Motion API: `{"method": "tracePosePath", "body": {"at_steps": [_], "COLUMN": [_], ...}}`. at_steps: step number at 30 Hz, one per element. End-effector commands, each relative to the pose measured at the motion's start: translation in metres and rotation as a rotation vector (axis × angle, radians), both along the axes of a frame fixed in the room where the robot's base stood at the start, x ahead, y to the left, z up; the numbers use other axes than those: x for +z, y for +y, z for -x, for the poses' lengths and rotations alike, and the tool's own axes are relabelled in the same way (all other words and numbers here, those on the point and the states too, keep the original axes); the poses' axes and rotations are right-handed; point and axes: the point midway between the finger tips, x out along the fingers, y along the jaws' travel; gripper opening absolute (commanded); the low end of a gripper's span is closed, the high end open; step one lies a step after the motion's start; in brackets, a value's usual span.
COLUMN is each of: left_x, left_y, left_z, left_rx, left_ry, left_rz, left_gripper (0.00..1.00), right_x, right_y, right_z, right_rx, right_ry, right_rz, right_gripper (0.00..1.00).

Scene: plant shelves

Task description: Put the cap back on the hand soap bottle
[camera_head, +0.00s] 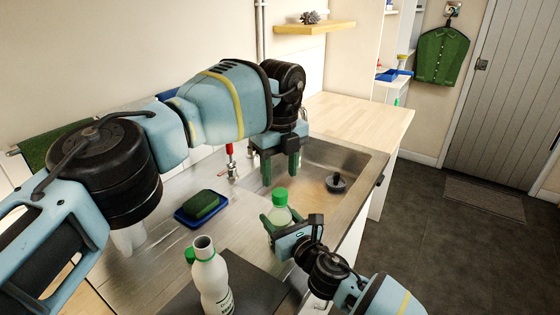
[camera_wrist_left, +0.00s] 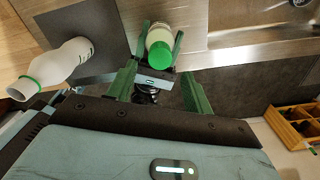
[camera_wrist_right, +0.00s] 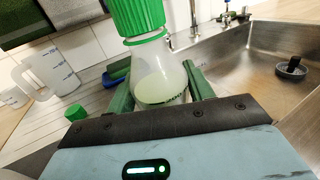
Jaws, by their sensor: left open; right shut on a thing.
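A clear bottle (camera_head: 279,213) of pale liquid with a green cap (camera_head: 280,195) on its top is held upright in my right gripper (camera_head: 281,225), whose fingers close around its body. The bottle (camera_wrist_right: 162,78) and its ribbed cap (camera_wrist_right: 138,17) are close in the right wrist view. My left gripper (camera_head: 279,168) is open and empty, above and beyond the cap. In the left wrist view its fingers (camera_wrist_left: 158,88) spread on either side below the cap. A white bottle (camera_head: 212,280) stands with an open mouth; a green cap (camera_head: 190,255) shows beside its neck. I cannot tell which bottle holds hand soap.
The white bottle stands on a dark mat (camera_head: 250,285). A green sponge (camera_head: 203,204) lies in a blue dish (camera_head: 183,217). The steel sink (camera_head: 318,165) holds a black plug (camera_head: 336,183); a red-handled tap (camera_head: 230,160) stands behind. Measuring jugs (camera_wrist_right: 50,70) stand on the counter. The wooden worktop (camera_head: 350,115) is clear.

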Motion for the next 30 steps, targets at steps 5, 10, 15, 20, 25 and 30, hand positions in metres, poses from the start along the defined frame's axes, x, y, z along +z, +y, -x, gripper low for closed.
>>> {"method": "tracePosePath", "body": {"at_steps": [5,10,15,20,25,30], "left_x": [-0.029,-0.048,-0.057,-0.059,-0.059,-0.059], "left_y": [0.001,0.001,0.001,0.001,0.001,0.001], "left_z": [0.000,0.000,0.000,0.000,0.000,0.000], "left_rx": [0.001,0.001,0.001,0.001,0.001,0.001], "left_ry": [0.003,0.002,0.001,0.000,0.000,0.000], "left_rz": [-0.001,-0.001,0.001,0.000,0.000,0.000], "left_gripper": [0.51,0.51,0.51,0.51,0.50,0.28], "right_x": [-0.001,-0.001,-0.001,-0.001,-0.001,-0.001], "right_y": [0.000,0.000,0.000,0.000,0.000,0.000], "right_z": [0.000,0.000,0.000,0.000,0.000,0.000], "right_rx": [0.000,0.000,0.000,0.000,0.000,0.000], "right_ry": [0.002,0.002,0.002,0.002,0.002,0.002], "right_rz": [0.000,0.000,0.000,0.000,0.000,0.000], "right_gripper": [0.00,0.00,0.00,0.00,0.00,0.00]}}
